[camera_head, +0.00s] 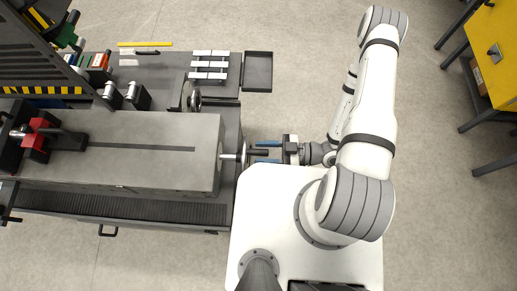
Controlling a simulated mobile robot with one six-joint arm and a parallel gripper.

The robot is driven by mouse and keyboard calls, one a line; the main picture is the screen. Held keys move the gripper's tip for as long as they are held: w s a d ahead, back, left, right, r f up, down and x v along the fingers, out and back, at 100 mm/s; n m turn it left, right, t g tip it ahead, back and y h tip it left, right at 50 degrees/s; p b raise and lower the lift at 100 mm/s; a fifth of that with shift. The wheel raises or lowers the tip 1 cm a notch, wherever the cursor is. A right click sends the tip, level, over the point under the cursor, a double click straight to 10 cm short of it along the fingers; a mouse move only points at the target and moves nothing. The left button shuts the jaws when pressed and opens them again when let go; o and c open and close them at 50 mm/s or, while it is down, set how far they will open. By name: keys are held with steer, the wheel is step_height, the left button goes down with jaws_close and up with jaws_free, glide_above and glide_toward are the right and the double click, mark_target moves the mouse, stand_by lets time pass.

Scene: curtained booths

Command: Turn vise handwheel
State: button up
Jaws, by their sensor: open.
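The vise handwheel (242,156) is seen nearly edge-on at the right end of a long grey machine body (150,130). A shiny shaft joins it to the body, and a dark handle (259,152) sticks out from it to the right. My gripper (267,152) points left at the handwheel, with its blue fingertips apart. The handle appears between the fingers in this top view. I cannot tell whether they touch it or are level with it. The dark red vise part (38,140) is at the far left.
A second, smaller handwheel (193,98) stands on the bench behind. White-topped blocks (210,64) and a dark tray (258,72) lie beyond it. A yellow table (490,50) stands at the upper right. The floor between is clear.

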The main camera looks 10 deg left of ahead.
steer(key=shift+w+d, duration=0.2)
steer(key=shift+d, duration=2.7)
steer(key=shift+r, duration=0.1)
steer(key=w+d+r+m+t+h+p, duration=0.1)
steer(key=r+m+h, duration=0.4)
steer(key=r, duration=0.7)
steer(key=w+d+r+m+t+h+p, duration=0.1)
steer(key=d+r+m+h, duration=0.5)
steer(key=r, duration=0.7)
steer(key=w+d+r+m+t+h+p, duration=0.1)
steer(key=r+m+h, duration=0.5)
steer(key=r, duration=0.7)
steer(key=w+d+h+p, duration=0.1)
steer(key=w+d, duration=0.1)
steer(key=shift+w+d+r+t, duration=0.2)
steer(key=shift+w+d+t, duration=0.1)
steer(key=shift+t, duration=0.1)
